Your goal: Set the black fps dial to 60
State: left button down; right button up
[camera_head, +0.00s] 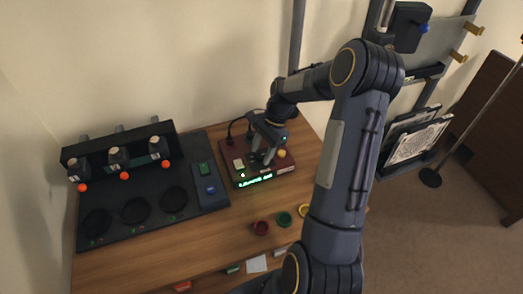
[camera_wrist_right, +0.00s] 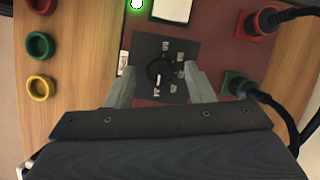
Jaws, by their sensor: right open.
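The black fps dial (camera_wrist_right: 160,71) is a round knob on a dark square plate with small white labels around it, in the right wrist view. The labels and its setting are too small to read surely. It is on the dark red box (camera_head: 286,169), which has a lit green display (camera_head: 255,181); in the head view my gripper hides the dial. My right gripper (camera_head: 262,157) is over the box, pointing down. In the wrist view its open fingers (camera_wrist_right: 159,70) stand on either side of the dial, with gaps between them and the knob. My left gripper is not in view.
Red and green plugs with black cables are beside the dial in the wrist view. Red, green and yellow rings (camera_head: 284,219) lie in front.

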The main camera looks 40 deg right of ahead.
jog(key=shift+a+f, duration=0.1)
jog(key=shift+f, duration=0.15)
jog(key=shift+c, duration=0.3)
jog(key=c, duration=0.9)
jog(key=shift+c, duration=0.2)
